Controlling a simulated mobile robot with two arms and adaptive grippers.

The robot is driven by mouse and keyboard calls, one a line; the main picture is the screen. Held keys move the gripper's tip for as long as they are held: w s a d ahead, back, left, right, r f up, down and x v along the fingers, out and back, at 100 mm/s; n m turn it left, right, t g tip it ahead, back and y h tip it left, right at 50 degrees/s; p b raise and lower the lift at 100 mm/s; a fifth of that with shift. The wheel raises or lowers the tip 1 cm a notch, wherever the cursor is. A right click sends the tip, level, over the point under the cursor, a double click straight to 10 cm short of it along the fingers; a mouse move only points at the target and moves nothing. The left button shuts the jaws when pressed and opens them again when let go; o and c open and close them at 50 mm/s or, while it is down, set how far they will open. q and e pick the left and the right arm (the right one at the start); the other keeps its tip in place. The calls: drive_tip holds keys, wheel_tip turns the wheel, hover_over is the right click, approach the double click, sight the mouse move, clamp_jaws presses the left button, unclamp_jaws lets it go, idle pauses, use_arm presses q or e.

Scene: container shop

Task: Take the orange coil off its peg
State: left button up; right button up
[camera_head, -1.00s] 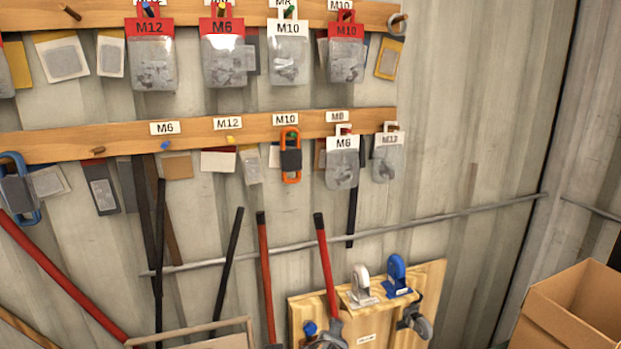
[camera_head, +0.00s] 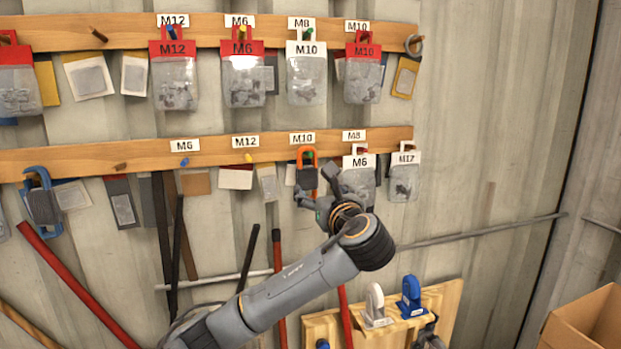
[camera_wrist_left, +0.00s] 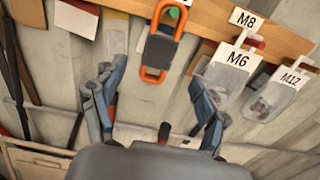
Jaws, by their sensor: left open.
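The orange coil (camera_head: 306,154) hangs on a green-tipped peg under the M10 label on the lower wooden rail, with a dark band around its middle. In the left wrist view the orange coil (camera_wrist_left: 147,73) hangs ahead, above and between the spread fingers. My left gripper (camera_head: 318,188) is open just in front of and below the coil, and partly hides its lower part. In the left wrist view my left gripper (camera_wrist_left: 157,100) shows empty fingers, apart from the coil. My right gripper is not in view.
An M6 bag (camera_head: 359,180) hangs close to the right of the coil, with another bag (camera_head: 405,178) beyond it. A blue coil (camera_head: 42,203) hangs at the far left. A cardboard box (camera_head: 590,322) stands at the lower right.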

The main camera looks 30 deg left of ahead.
sight(309, 176)
use_arm(q)
drive_tip(key=p+x, duration=0.2)
drive_tip(key=x, duration=0.7)
drive_tip(key=shift+w+a, duration=0.25)
drive_tip(key=c, duration=1.3)
drive_tip(key=shift+r+p, duration=0.15)
drive_tip(key=shift+p, duration=0.25)
drive_tip(key=shift+c, duration=0.2)
drive_tip(key=shift+r+p, duration=0.25)
drive_tip(key=shift+p, duration=0.4)
